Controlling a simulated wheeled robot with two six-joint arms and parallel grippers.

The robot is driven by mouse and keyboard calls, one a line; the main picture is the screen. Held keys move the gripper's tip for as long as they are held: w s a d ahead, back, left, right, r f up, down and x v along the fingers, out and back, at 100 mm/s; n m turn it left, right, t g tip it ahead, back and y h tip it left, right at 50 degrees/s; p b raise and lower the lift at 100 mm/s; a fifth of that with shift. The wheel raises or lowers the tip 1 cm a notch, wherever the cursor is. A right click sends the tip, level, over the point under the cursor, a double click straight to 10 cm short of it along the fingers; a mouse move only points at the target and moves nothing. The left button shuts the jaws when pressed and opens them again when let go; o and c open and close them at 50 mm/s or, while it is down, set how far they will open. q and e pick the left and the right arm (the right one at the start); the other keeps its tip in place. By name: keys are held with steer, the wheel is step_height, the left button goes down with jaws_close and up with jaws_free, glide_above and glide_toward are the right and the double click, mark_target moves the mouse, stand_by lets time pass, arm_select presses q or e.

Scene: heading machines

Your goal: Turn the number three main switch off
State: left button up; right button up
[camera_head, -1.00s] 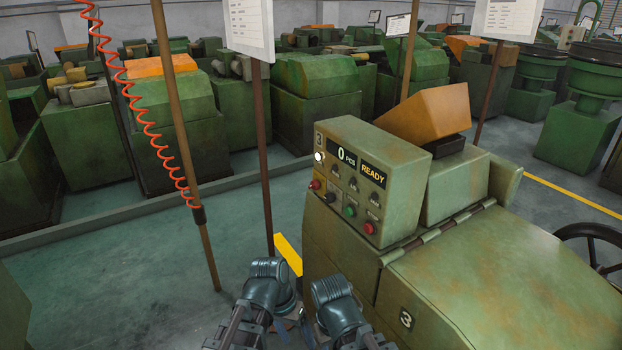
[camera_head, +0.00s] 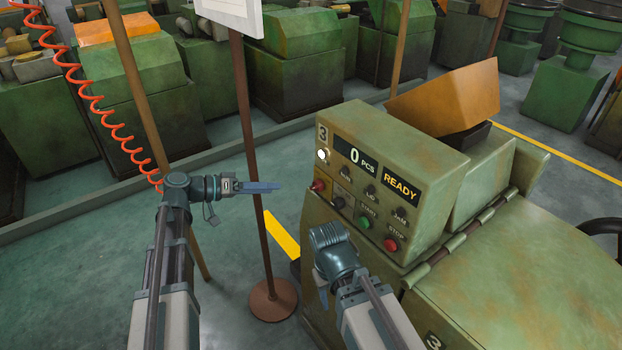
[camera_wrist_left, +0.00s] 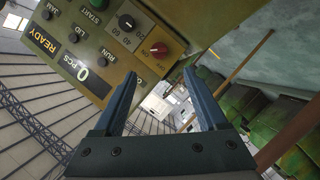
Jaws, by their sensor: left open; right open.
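The number 3 machine's control box (camera_head: 395,135) shows "0 PCS" and "READY". A red rotary knob (camera_head: 318,185), seemingly the main switch, is at the panel's lower left. In the left wrist view the red knob (camera_wrist_left: 159,48) has a pale mark and sits just beyond the fingers, beside a black dial (camera_wrist_left: 126,22). My left gripper (camera_head: 262,187) is open and empty, left of the knob and apart from it, fingers pointing right. My right wrist (camera_head: 330,240) is in front of the box's lower side; its fingers are hidden.
A green button (camera_head: 364,222) and red stop button (camera_head: 390,245) are close by on the panel. A sign pole (camera_head: 246,130) stands behind my left gripper on a round base (camera_head: 272,298). A coiled red hose (camera_head: 85,95) hangs at left.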

mark_target(313, 187)
arm_select(q)
steer(key=b+x, duration=0.3)
steer(key=x, duration=1)
steer(key=shift+w+d+b, duration=0.1)
steer(key=shift+d+b, duration=0.25)
steer(key=shift+d, duration=0.05)
jaws_close()
